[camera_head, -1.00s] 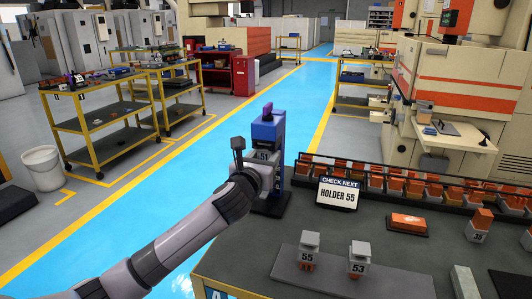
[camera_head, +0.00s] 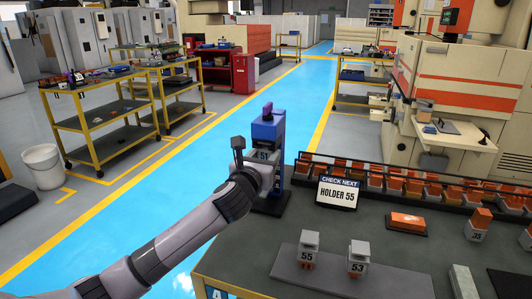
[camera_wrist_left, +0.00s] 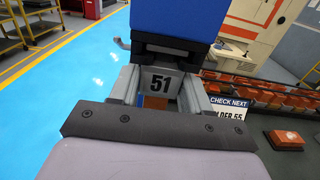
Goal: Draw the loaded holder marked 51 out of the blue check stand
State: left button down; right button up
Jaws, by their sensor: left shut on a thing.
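My left gripper (camera_head: 258,172) reaches in from the left and is shut on this holder. In the left wrist view some orange-brown shows below the number. How far the holder sits inside the stand is hidden. My right gripper is not in view.
Holders 55 (camera_head: 308,248) and 53 (camera_head: 358,260) stand on a grey plate at the table's front. A sign (camera_head: 337,191) reads "CHECK NEXT HOLDER 55". A long rack (camera_head: 300,173) of orange pieces lines the back edge. Grey tabletop is bare between stand and plate.

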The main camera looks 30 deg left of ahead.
pick_arm(q)
jog(key=shift+s+r, duration=0.1)
jog(key=shift+r, duration=0.1)
jog(key=shift+p+v, duration=1.15)
jog(key=shift+v, duration=1.05)
jog(key=shift+p+v, duration=0.8)
jog(key=shift+v, duration=1.45)
